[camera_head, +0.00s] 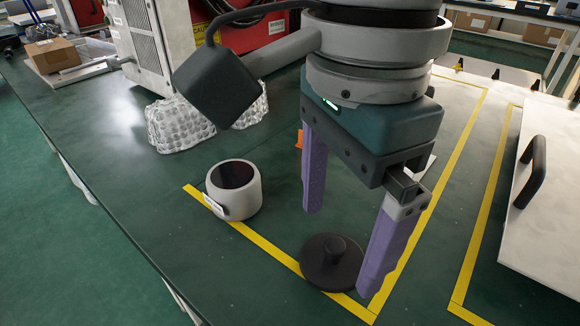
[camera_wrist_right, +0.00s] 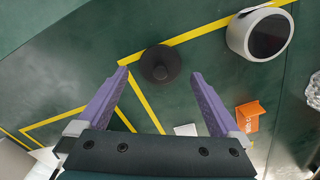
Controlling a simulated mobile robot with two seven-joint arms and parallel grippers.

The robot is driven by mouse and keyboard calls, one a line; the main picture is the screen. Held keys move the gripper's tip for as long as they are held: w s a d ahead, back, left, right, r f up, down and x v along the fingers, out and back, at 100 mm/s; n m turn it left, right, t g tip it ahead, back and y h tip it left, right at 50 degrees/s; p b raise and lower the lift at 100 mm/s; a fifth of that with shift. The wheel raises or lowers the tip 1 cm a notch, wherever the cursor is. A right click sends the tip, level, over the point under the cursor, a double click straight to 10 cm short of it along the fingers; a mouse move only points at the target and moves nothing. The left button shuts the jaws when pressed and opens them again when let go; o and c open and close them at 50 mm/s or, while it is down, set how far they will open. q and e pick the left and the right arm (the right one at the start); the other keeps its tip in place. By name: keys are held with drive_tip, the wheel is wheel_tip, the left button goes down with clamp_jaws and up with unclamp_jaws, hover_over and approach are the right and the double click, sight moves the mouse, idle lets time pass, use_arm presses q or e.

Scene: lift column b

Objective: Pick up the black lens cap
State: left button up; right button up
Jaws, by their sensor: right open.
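The black lens cap (camera_head: 331,262) is a round disc with a raised knob, lying flat on the green table. It also shows in the right wrist view (camera_wrist_right: 160,64), ahead of and roughly between the fingertips. My right gripper (camera_head: 341,250) is open, with its purple fingers pointing down. One finger stands just right of the cap in the head view and the other is behind it to the left. Nothing is held between the fingers. My left gripper is not in view.
A white cylinder with a dark opening (camera_head: 234,189) stands left of the cap. An orange piece (camera_wrist_right: 249,115) lies nearby. Bubble-wrapped items (camera_head: 180,123) sit farther back. A white panel with a black handle (camera_head: 545,215) is at the right. Yellow tape (camera_head: 290,262) runs beside the cap.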

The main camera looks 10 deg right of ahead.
wheel_tip(320, 180, down, 2)
drive_tip(key=shift+f, duration=0.2)
drive_tip(key=c, duration=1.3)
drive_tip(key=shift+o, duration=0.2)
